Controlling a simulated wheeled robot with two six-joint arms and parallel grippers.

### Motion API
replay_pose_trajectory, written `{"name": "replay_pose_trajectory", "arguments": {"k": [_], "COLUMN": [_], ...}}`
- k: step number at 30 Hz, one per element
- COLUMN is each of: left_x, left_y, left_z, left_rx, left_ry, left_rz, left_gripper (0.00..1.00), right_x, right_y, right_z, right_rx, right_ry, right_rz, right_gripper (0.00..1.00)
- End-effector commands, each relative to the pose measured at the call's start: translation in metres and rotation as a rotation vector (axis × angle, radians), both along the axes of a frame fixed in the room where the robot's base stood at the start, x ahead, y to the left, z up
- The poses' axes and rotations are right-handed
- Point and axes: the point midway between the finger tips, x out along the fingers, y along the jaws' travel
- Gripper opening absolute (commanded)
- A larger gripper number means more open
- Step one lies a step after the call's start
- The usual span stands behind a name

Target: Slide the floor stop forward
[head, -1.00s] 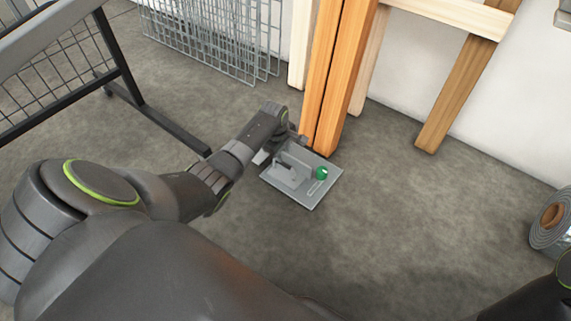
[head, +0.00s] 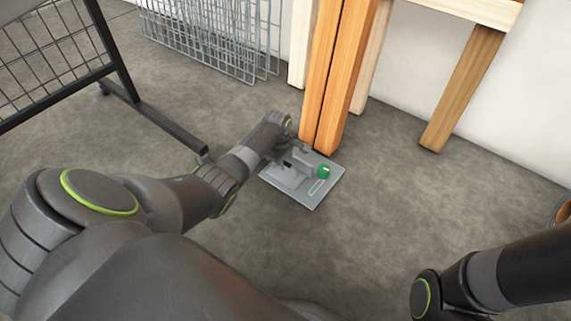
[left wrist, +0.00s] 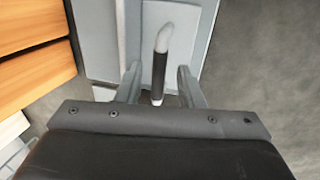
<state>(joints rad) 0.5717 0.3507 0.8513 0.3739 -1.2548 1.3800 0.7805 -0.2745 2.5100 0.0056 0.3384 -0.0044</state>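The floor stop (head: 308,200) is a flat grey plate on the floor by the foot of the wooden posts. It carries a green knob (head: 323,171) beside a slot, and a raised grey part partly hidden by my left gripper (head: 294,154). In the left wrist view, an upright handle (left wrist: 163,45) with a pale tip and dark lower part stands between the two fingers of my left gripper (left wrist: 158,85). The fingers are open, with a gap on each side of the handle. My right arm enters at lower right; its gripper is out of the picture.
Orange wooden posts (head: 335,75) stand right behind the plate. A black-framed mesh rack (head: 130,85) is at left, and wire panels (head: 210,35) lean at the back. A roll (head: 564,210) shows at the right edge. The floor right of the plate is clear.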

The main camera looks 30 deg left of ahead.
Motion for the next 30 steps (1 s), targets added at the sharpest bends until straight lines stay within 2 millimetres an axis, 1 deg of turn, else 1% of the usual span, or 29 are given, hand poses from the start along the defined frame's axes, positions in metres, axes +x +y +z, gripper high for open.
{"name": "replay_pose_trajectory", "arguments": {"k": [1,3,13,14,21,30], "left_x": [0.0012,0.0017,0.0018,0.0018,0.0017,0.0016], "left_y": [-0.0002,-0.0002,-0.0003,-0.0003,-0.0002,-0.0003], "left_z": [-0.0044,-0.0060,-0.0065,-0.0065,-0.0065,-0.0061], "left_rx": [0.000,0.000,0.000,0.000,0.000,0.000], "left_ry": [-0.001,-0.002,-0.001,-0.001,-0.001,-0.001], "left_rz": [0.000,-0.001,0.000,0.000,0.000,0.000], "left_gripper": [0.34,0.34,0.34,0.32,0.00,0.00], "right_x": [-0.0001,0.0001,0.0003,0.0003,0.0003,0.0002], "right_y": [0.0001,0.0002,0.0002,0.0002,0.0002,0.0002], "right_z": [-0.0040,-0.0048,-0.0045,-0.0045,-0.0045,-0.0036], "right_rx": [0.002,0.003,0.004,0.004,0.004,0.004], "right_ry": [0.001,0.002,0.004,0.004,0.004,0.003], "right_rz": [0.002,0.004,0.006,0.006,0.006,0.006], "right_gripper": [0.36,0.36,0.36,0.36,0.36,0.36]}}
